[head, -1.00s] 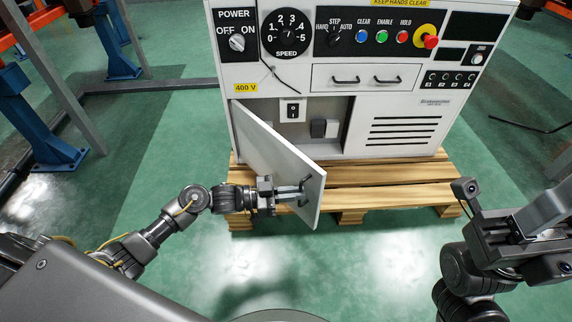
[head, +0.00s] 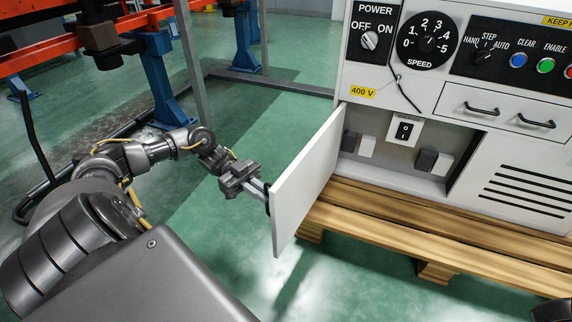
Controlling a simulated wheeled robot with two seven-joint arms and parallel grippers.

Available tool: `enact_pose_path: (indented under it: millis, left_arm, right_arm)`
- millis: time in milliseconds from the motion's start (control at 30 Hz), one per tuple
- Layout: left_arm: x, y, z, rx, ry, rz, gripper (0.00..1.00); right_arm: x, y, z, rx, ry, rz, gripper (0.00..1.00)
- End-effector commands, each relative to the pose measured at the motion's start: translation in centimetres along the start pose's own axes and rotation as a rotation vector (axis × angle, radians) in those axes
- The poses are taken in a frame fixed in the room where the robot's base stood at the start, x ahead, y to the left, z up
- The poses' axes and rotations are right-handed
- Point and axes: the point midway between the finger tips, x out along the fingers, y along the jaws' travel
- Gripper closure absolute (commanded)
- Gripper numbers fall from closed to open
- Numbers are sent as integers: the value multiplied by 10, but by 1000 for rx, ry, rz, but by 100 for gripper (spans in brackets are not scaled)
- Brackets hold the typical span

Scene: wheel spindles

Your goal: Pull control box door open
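The control box (head: 400,92) stands on the right, and its white lower-left door (head: 306,185) is swung wide open on its left-side hinge. The door projects towards me, and its inner face shows. The opened compartment (head: 385,176) shows a black switch and several small blocks. My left gripper (head: 262,190) is at the outer side of the door near its free edge. Its fingers reach to the dark door handle (head: 267,204), mostly hidden behind the door, and appear closed on it. My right gripper's fingers are not in view; only a dark part shows at the bottom right corner.
Blue posts (head: 163,80) and an orange rack (head: 75,52) stand at the back left.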

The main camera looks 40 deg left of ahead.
Motion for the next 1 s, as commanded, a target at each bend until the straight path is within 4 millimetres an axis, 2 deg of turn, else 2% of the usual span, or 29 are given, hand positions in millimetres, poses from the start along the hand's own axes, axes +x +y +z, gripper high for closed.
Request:
enact_pose_path:
  millis: [33, 100, 300, 867, 900, 1000]
  left_arm:
    - [-11, -7, 4, 22, -8, -19, 100]
    - [-20, -8, 3, 27, -8, -20, 100]
    - [-36, -8, -1, 28, -7, -18, 100]
    - [-43, -8, -4, 26, -8, -20, 100]
    - [-44, -8, -3, 26, -8, -21, 80]
    - [-44, -6, -3, 26, -6, -21, 70]
  right_arm:
    - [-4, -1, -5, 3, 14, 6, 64]
    - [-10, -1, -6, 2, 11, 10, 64]
    - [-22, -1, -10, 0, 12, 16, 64]
    - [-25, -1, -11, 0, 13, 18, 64]
    - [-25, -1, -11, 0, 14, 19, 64]
    - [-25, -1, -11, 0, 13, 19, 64]
